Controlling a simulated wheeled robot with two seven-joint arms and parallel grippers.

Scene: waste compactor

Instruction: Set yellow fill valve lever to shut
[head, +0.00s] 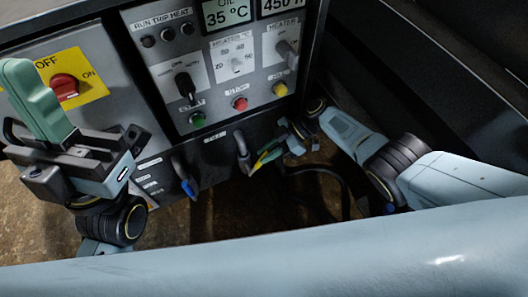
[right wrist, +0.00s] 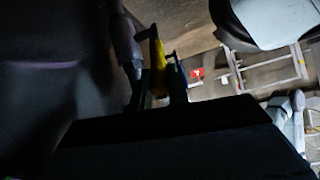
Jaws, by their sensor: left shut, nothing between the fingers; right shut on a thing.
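The yellow fill valve lever (head: 262,159) hangs from a grey pipe fitting low on the front of the control cabinet, right of centre in the head view. My right gripper (head: 272,150) comes in from the right and is shut on this lever, its greenish fingers partly covering it. In the right wrist view the yellow lever (right wrist: 158,62) stands between the dark fingers, beside a grey pipe. The lever's pivot is hard to make out. My left gripper (head: 28,85) is shut and empty, raised at the left in front of the panel.
A blue-handled valve lever (head: 188,187) hangs to the left of the yellow one. Above are green (head: 197,120), red (head: 240,104) and yellow (head: 280,90) buttons and several knobs. A red rotary switch (head: 65,87) is behind my left gripper. A dark hose hangs below my right gripper.

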